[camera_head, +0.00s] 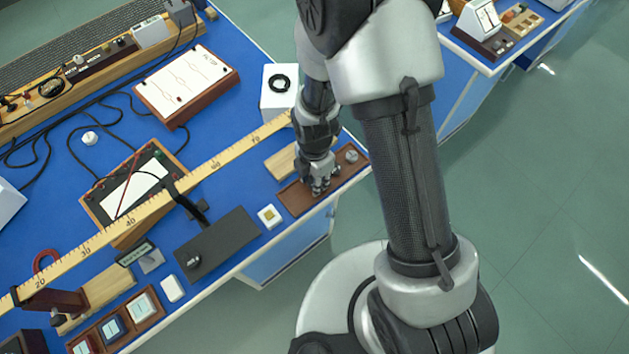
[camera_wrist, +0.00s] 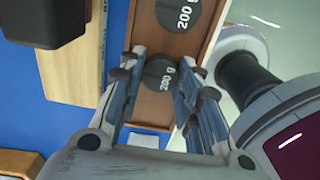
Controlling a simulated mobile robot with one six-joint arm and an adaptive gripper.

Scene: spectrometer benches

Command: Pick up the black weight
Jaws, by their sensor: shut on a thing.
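My gripper (camera_head: 320,188) is low over the brown wooden tray (camera_head: 293,200) in the head view. In the wrist view my gripper (camera_wrist: 157,85) has its fingers on both sides of a dark round weight marked "200 g" (camera_wrist: 158,73) and is shut on it. The tray lies directly below the weight; I cannot tell whether the weight still touches it. In the head view this weight is mostly hidden by the fingers. A second round weight (camera_head: 351,156) sits at the tray's right end. It also shows in the wrist view (camera_wrist: 178,13), marked "200 g".
A pale wooden block (camera_head: 281,162) lies along the tray's far side. A white box with a black ring (camera_head: 279,90) stands behind. A yellow ruler (camera_head: 205,170) crosses the blue bench. A small white square piece (camera_head: 269,217) and a dark board (camera_head: 220,245) lie left.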

